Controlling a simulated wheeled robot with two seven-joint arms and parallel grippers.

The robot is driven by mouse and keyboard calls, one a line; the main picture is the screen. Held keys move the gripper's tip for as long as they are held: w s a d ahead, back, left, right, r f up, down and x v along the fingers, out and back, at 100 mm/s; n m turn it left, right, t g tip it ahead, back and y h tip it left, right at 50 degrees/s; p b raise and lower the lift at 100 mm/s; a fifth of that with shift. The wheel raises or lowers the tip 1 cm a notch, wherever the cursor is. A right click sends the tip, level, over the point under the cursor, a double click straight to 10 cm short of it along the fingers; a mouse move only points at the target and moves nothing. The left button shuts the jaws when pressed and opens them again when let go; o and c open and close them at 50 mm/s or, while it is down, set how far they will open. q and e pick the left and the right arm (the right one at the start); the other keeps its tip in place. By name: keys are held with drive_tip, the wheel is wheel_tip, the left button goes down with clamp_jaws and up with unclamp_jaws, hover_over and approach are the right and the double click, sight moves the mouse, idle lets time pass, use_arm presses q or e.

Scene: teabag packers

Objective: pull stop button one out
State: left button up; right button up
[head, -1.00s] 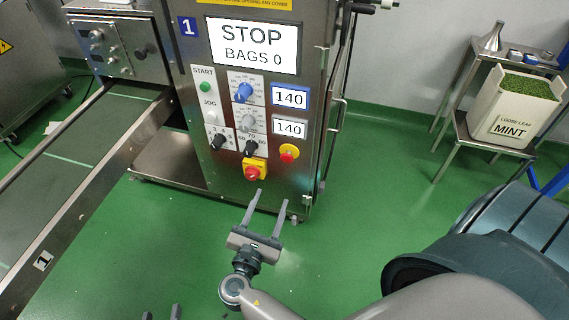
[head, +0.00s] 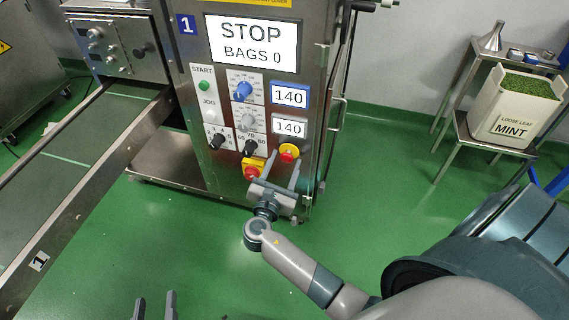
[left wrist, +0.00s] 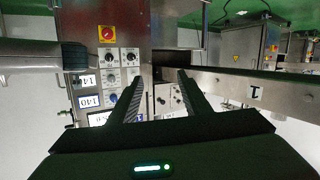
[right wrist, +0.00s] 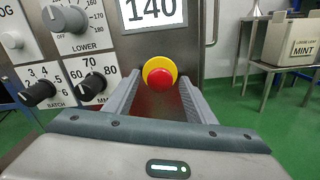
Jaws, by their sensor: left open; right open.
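The stop button (head: 288,153), a red mushroom head on a round yellow plate, is on the lower right of the machine 1 panel. In the right wrist view the stop button (right wrist: 160,74) appears between and just beyond the fingertips. My right gripper (head: 286,160) is open in front of it, and no contact can be made out; its fingers also frame the button in the right wrist view (right wrist: 159,86). My left gripper (head: 154,300) is open and empty, low in the head view and away from the panel.
A red switch on a yellow square plate (head: 252,170) sits just left of the right gripper. Black knobs (right wrist: 91,87), a blue knob (head: 243,91) and a display reading STOP (head: 252,42) share the panel. A conveyor (head: 75,150) runs at left. Green floor (head: 370,190) is clear.

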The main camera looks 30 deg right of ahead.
use_arm(q)
drive_tip(key=shift+d+r, duration=0.1)
drive_tip(key=shift+r, duration=0.05)
use_arm(e)
drive_tip(key=shift+d, duration=0.1)
clamp_jaws()
drive_tip(key=shift+s+a+p, duration=0.25)
drive_tip(key=shift+a+p, duration=0.1)
drive_tip(key=shift+p, duration=0.3)
drive_tip(key=shift+f, duration=0.1)
use_arm(q)
drive_tip(key=f+g, duration=0.1)
drive_tip(key=s+a+f+g, duration=0.1)
drive_tip(key=f, duration=0.1)
drive_tip(key=f+g+y, duration=0.1)
drive_tip(key=shift+s+a+f, duration=0.3)
drive_tip(key=shift+s, duration=0.05)
use_arm(e)
drive_tip(key=shift+a, duration=0.1)
unclamp_jaws()
